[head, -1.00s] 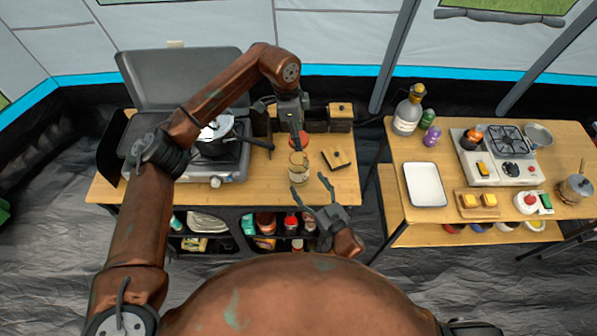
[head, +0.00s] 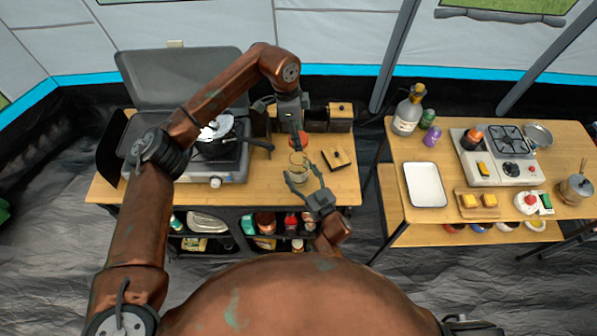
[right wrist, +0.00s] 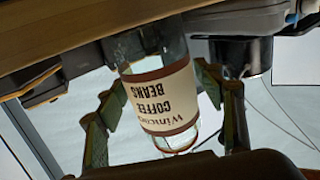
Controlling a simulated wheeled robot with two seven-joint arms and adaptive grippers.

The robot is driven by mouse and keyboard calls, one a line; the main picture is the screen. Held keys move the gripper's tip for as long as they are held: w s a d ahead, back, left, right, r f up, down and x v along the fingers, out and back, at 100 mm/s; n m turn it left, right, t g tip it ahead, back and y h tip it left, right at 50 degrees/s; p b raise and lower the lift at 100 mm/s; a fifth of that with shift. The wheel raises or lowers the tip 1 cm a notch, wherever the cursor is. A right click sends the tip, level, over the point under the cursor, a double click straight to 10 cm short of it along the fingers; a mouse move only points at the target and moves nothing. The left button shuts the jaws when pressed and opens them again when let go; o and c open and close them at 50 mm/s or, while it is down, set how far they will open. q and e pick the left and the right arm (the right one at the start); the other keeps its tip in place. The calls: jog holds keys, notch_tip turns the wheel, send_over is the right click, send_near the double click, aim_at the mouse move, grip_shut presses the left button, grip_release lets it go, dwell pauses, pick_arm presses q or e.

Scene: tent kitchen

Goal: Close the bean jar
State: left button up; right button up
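The glass bean jar (head: 298,161) stands near the front edge of the left table. Its "COFFEE BEANS" label shows inverted in the right wrist view (right wrist: 165,97). My right gripper (head: 303,173) is open at the jar's near side, with one finger on each side of the glass; the fingers (right wrist: 165,105) do not look closed on it. My left gripper (head: 298,128) points down just behind the jar, over a round red thing (head: 299,141), perhaps a lid. The gripper's fingers partly hide it, and I cannot tell whether they hold it.
A square wooden lid with a dark knob (head: 337,158) lies right of the jar. Dark boxes (head: 341,112) stand behind. A stove with a pot (head: 215,140) is to the left. A second table (head: 400,220) with a white tray (head: 425,185) stands right, across a gap.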

aim_at(299, 168)
jog(key=c, duration=1.4)
pick_arm(q)
jog(key=shift+f, duration=2.5)
jog(key=shift+f, duration=0.85)
jog(key=shift+f, duration=0.55)
